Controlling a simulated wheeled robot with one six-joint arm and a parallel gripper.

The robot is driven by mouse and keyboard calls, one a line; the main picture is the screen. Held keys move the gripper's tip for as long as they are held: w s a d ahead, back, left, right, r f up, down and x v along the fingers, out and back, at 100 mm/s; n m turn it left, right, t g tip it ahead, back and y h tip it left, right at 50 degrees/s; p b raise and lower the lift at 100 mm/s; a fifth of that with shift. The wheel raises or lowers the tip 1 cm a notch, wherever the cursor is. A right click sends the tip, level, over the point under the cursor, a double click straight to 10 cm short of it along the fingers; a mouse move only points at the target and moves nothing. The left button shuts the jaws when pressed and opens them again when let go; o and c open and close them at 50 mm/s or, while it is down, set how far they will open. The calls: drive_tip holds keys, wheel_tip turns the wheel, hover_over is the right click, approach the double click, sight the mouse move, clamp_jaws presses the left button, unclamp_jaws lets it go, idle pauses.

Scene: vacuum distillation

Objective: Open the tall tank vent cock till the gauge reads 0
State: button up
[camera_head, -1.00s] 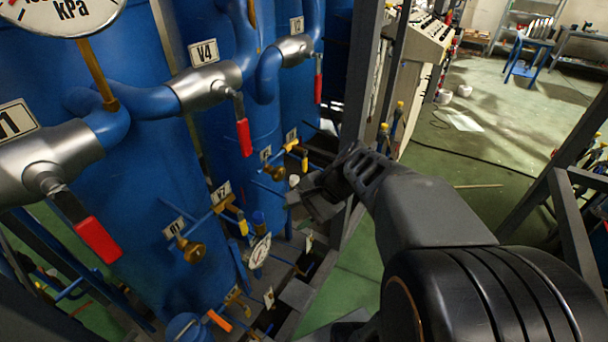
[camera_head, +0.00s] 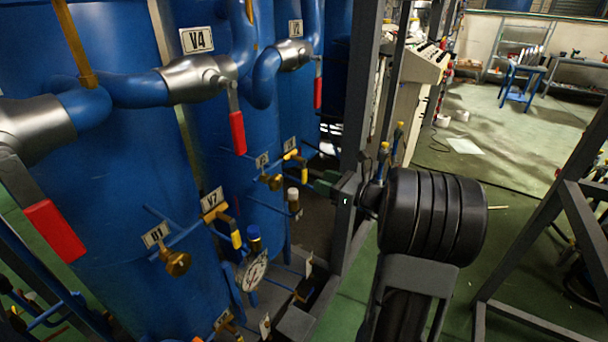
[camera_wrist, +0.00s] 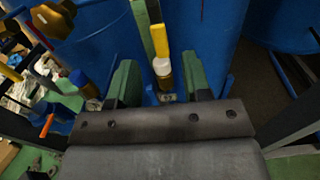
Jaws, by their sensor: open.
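Several blue tanks (camera_head: 100,150) fill the left of the head view. Small brass cocks sit on them: one (camera_head: 175,262) by a tag like "U1", one with a yellow handle (camera_head: 236,238) by tag "V7", and one (camera_head: 272,182) by a yellow lever farther back. I cannot tell which is the tall tank's vent cock. A small dial gauge (camera_head: 252,270) is tilted and its reading is too small to tell. My gripper (camera_head: 318,182) is open, facing the tanks. In the wrist view a yellow handle (camera_wrist: 161,40) and a white-capped brass fitting (camera_wrist: 162,74) appear between the green fingers.
Red-handled valves (camera_head: 237,132) on the pipes hang at the upper left. A grey frame post (camera_head: 357,100) stands close by my gripper. A blue-capped fitting (camera_wrist: 85,83) is left of the fingers. Open green floor (camera_head: 490,150) lies to the right.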

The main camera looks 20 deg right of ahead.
sight(306, 175)
drive_tip(key=shift+p+x, duration=0.3)
drive_tip(key=shift+x, duration=3.2)
drive_tip(key=shift+c, duration=0.2)
drive_tip(key=shift+s, duration=0.1)
clamp_jaws()
